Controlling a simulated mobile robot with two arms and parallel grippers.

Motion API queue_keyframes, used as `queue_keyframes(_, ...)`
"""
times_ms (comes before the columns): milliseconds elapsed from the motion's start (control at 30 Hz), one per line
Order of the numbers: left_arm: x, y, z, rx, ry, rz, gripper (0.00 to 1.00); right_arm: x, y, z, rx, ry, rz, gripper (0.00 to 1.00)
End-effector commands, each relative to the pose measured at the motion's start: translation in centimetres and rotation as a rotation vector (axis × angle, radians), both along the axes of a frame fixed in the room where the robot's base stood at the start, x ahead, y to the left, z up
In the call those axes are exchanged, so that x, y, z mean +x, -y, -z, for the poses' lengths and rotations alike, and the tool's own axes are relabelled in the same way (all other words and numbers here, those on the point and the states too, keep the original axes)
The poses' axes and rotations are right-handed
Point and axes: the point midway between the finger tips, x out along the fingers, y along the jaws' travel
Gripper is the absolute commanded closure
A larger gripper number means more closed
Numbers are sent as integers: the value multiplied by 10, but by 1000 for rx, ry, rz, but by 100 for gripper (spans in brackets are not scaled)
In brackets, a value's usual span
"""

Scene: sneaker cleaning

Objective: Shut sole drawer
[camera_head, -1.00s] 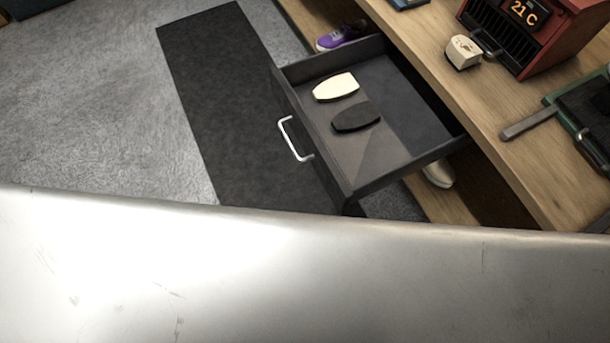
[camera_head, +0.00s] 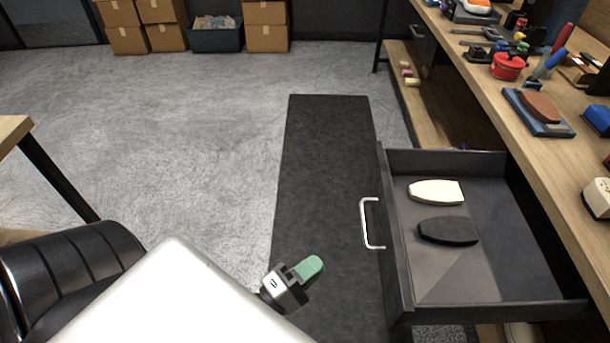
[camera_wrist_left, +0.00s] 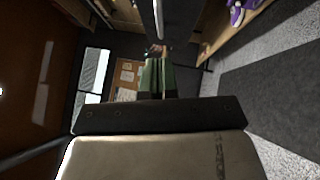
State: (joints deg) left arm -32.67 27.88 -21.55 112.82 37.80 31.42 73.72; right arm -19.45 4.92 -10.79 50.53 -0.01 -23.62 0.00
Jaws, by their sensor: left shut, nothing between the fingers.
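The sole drawer (camera_head: 397,255) is pulled out from under the wooden bench in the head view. It has dark walls and a silver bar handle (camera_head: 366,223) on its front. A cream sole (camera_head: 436,192) and a black sole (camera_head: 449,231) lie inside it. My left gripper (camera_head: 308,268), with green fingertips, is left of the drawer front, apart from the handle. It is shut and empty. In the left wrist view its green fingers (camera_wrist_left: 158,78) are together and point toward the room. My right gripper is in neither current view.
The wooden bench (camera_head: 480,75) at right bears tools, a red pot and a brown-topped block on a blue base (camera_head: 540,112). A dark mat (camera_head: 325,165) lies on the floor before the drawer. Cardboard boxes (camera_head: 265,25) stand far back. Grey floor at left is open.

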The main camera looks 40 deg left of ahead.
Motion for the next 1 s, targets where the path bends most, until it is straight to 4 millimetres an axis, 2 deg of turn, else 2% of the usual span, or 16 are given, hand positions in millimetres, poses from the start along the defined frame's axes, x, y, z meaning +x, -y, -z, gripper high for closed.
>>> queue_keyframes(33,13,3,-4,-1,6,-2,100,-3,0,0,0,-2,0,63)
queue_keyframes(233,51,15,-11,0,3,-2,100,-12,2,3,-1,-8,-2,63)
queue_keyframes(333,56,30,-14,-4,-1,-2,100,-21,4,5,-1,-13,-3,63)
queue_keyframes(500,64,44,-17,0,-1,-1,100,-28,5,7,-2,-16,-4,63)
queue_keyframes(1000,66,49,-18,2,-1,0,100,-30,6,8,-3,-15,-4,63)
